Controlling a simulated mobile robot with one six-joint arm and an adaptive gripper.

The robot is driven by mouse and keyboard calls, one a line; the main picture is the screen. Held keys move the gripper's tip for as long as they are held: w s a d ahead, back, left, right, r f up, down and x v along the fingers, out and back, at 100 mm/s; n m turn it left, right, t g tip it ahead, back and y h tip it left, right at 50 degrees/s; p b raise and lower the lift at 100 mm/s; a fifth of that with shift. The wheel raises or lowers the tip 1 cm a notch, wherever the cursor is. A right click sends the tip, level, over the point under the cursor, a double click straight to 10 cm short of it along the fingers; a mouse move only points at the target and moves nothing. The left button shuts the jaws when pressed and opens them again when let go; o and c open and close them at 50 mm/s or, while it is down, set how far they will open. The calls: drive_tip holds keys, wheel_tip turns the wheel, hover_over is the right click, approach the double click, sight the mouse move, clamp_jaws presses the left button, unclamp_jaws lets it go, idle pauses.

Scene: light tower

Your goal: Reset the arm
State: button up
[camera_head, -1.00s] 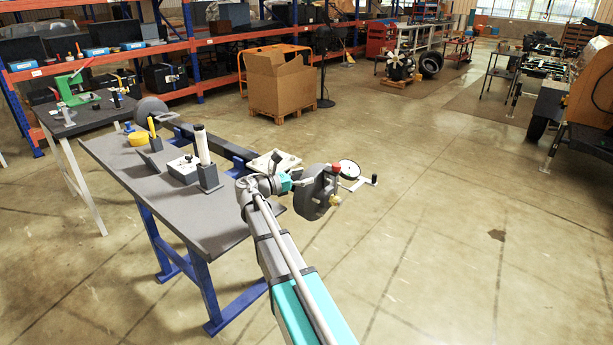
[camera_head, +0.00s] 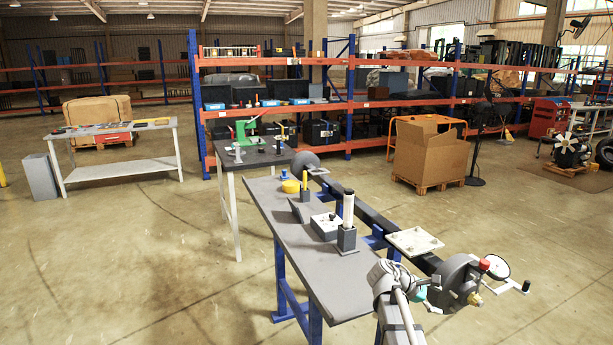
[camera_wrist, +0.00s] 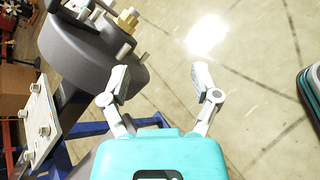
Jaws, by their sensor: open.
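My arm rises from the bottom of the head view, and its wrist end is near the winch-like grey drum unit (camera_head: 456,282) at the right end of the workbench. My gripper (camera_wrist: 162,88) shows in the wrist view with its two fingers spread apart and nothing between them. Bare floor shows between and beyond the fingertips. The grey drum unit also shows in the wrist view (camera_wrist: 95,58), left of the fingers. Whether the left finger touches it I cannot tell. In the head view the fingers are mostly hidden by the wrist.
The grey workbench (camera_head: 290,232) holds a white cylinder in a dark holder (camera_head: 347,222), a switch box (camera_head: 327,226) and a yellow round item (camera_head: 291,187). A cardboard box (camera_head: 428,157) stands on a pallet behind. Open floor lies to the left and right.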

drive_tip(key=s+a+f+m+y+p, duration=0.2)
drive_tip(key=s+a+m+y, duration=0.4)
drive_tip(key=a, duration=0.3)
drive_tip(key=s+a+f+m+y+p, duration=0.2)
drive_tip(key=s+a+m+y+p, duration=0.1)
drive_tip(key=s+a+m+y, duration=0.3)
drive_tip(key=s+a, duration=0.2)
drive_tip(key=a, duration=0.2)
drive_tip(key=shift+s+a, duration=0.25)
drive_tip(key=shift+s, duration=0.1)
idle(1.6)
